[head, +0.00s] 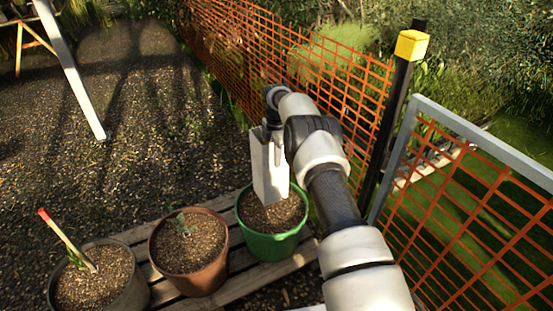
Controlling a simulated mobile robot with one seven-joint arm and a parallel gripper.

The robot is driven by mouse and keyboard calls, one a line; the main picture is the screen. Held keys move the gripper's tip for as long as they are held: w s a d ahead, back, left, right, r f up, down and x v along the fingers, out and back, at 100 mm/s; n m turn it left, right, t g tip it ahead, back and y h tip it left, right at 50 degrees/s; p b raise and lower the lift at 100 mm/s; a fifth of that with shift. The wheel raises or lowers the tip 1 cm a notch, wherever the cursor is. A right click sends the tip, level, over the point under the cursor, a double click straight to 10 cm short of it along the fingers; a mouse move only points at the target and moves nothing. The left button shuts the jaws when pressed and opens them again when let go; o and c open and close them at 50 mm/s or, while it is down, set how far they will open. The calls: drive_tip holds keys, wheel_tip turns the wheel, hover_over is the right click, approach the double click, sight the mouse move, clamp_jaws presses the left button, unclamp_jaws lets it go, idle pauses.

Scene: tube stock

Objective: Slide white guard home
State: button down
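The white guard (267,170) is a tall, pale box-shaped sleeve. It stands roughly upright at the green pot (272,247), its lower end at the soil (285,214). Whether that end rests on the soil or is pressed into it cannot be told. My gripper (270,132) is at the guard's upper end, with my arm reaching in from the lower right. My arm's wrist covers part of the guard's top and right side. The fingers are small and dark, and their opening cannot be made out. No plant shows inside the guard.
A terracotta pot (188,275) with a seedling and a dark pot (110,297) with a red-tipped stake (66,238) stand left on the slatted wooden bench (240,283). Orange mesh fencing (235,50) and a black post with a yellow cap (411,45) stand close behind and right.

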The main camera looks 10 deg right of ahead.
sight(277, 177)
drive_tip(key=shift+f+b, duration=1.1)
drive_tip(key=shift+f, duration=0.3)
drive_tip(key=shift+f+b, duration=3.15)
drive_tip(key=shift+f, duration=0.1)
drive_tip(key=c, duration=1.9)
unclamp_jaws()
wheel_tip(277, 177, up, 18)
drive_tip(key=p, duration=0.4)
drive_tip(key=shift+f+p, duration=0.25)
drive_tip(key=shift+p, duration=0.1)
